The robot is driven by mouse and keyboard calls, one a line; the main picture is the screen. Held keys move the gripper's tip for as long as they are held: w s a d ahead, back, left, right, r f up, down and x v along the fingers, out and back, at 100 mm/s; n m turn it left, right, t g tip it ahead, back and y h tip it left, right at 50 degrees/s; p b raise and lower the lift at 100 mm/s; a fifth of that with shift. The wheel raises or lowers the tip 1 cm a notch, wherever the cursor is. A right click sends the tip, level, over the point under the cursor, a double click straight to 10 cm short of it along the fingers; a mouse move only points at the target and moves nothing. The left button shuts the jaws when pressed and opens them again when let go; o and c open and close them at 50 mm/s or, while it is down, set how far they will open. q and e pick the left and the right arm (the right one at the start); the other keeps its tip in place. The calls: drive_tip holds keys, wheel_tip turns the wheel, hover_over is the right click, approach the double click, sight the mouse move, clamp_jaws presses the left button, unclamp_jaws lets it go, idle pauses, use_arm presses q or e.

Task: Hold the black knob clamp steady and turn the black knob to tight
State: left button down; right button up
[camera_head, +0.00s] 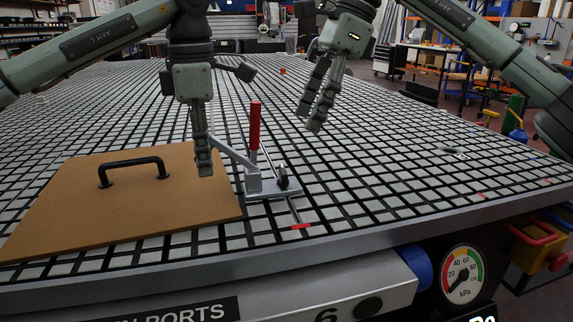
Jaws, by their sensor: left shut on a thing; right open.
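The black knob clamp (254,184) stands on the grid table beside the brown board. It has a grey metal base and arm, an upright red handle (255,125) and a small black knob (283,179) at its right side. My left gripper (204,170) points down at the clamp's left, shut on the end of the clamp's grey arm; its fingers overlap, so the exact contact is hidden. My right gripper (316,122) is open and empty, above the table, up and right of the red handle and apart from the clamp.
The brown board (130,205) with a black handle (134,168) lies on the left of the gridded table (400,160). A rod with a red end (300,226) lies in front of the clamp. A pressure gauge (463,274) sits below the front edge. The table's right side is mostly clear.

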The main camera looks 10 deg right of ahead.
sight(285, 169)
drive_tip(key=x, duration=1.1)
drive_tip(key=shift+f, duration=0.1)
drive_tip(key=c, duration=1.2)
